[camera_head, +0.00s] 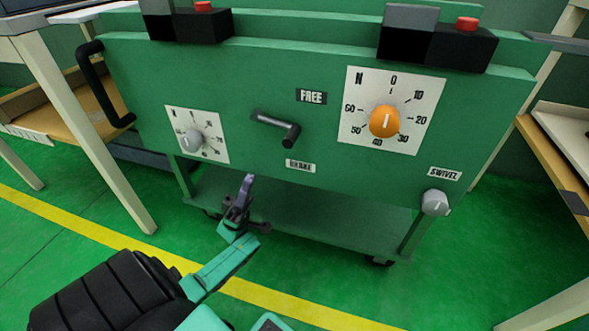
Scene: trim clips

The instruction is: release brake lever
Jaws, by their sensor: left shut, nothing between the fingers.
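The brake lever (276,128) is a dark bar with a knobbed end on the front of the green cart (250,85). It slants down to the right, between the FREE label (311,97) above and the BRAKE label (300,166) below. My left gripper (248,180) is shut and empty, below and left of the lever and apart from it, in front of the cart's lower edge. My right gripper is not in view.
An orange dial (384,122) is right of the lever, and a smaller grey dial (191,138) is left. A grey SWIVEL knob (435,203) sits at lower right. A black handle (100,85) sticks out at the cart's left. Tables stand on both sides.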

